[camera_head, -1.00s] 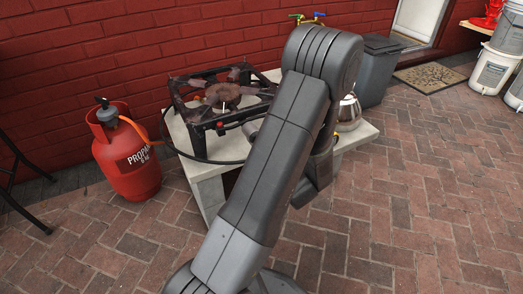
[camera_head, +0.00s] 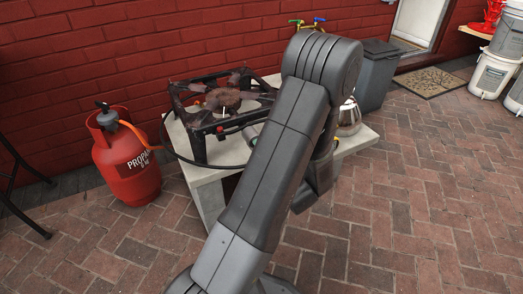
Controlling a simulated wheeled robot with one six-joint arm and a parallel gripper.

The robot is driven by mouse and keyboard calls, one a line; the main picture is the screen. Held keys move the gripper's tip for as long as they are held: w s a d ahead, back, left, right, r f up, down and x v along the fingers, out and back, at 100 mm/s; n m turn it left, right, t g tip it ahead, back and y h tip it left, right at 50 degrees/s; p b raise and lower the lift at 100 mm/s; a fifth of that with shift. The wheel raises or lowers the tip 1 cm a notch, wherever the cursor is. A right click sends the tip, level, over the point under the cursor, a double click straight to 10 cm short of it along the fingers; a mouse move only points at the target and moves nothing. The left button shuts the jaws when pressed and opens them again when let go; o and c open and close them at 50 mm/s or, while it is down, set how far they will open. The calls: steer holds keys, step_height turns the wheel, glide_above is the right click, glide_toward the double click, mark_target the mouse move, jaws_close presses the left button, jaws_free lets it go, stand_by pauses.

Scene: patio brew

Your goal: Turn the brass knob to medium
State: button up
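The burner stand (camera_head: 199,146) is a dark, rusty metal frame on the pale bench. A small red part (camera_head: 220,130) shows on its front side. I cannot make out a brass knob; my arm covers the right part of the stand's front. A grey piece that seems to be part of my gripper (camera_head: 251,132) shows just left of my arm, close to the stand's front. My fingertips are hidden, so their opening and any contact with a knob cannot be seen.
The pale bench (camera_head: 205,174) bears the stand and a shiny kettle (camera_head: 349,118) at right, partly behind my arm. A red propane bottle (camera_head: 130,178) stands at left, with an orange and black hose (camera_head: 163,146) leading to the stand. A grey bin (camera_head: 377,77) stands behind.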

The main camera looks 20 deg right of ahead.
steer(key=shift+f, duration=0.1)
stand_by(0.3)
steer(key=o, duration=1)
steer(key=shift+s, duration=0.1)
steer(key=s+p, duration=0.1)
steer(key=s, duration=0.8)
steer(key=s+d+p, duration=0.1)
steer(key=s, duration=0.3)
steer(key=shift+s+p, duration=0.3)
steer(key=w+b, duration=0.1)
steer(key=w, duration=0.8)
steer(key=w+a+b, duration=0.1)
steer(key=w, duration=0.3)
steer(key=shift+w+b, duration=0.3)
steer(key=shift+w, duration=0.1)
steer(key=shift+s, duration=0.1)
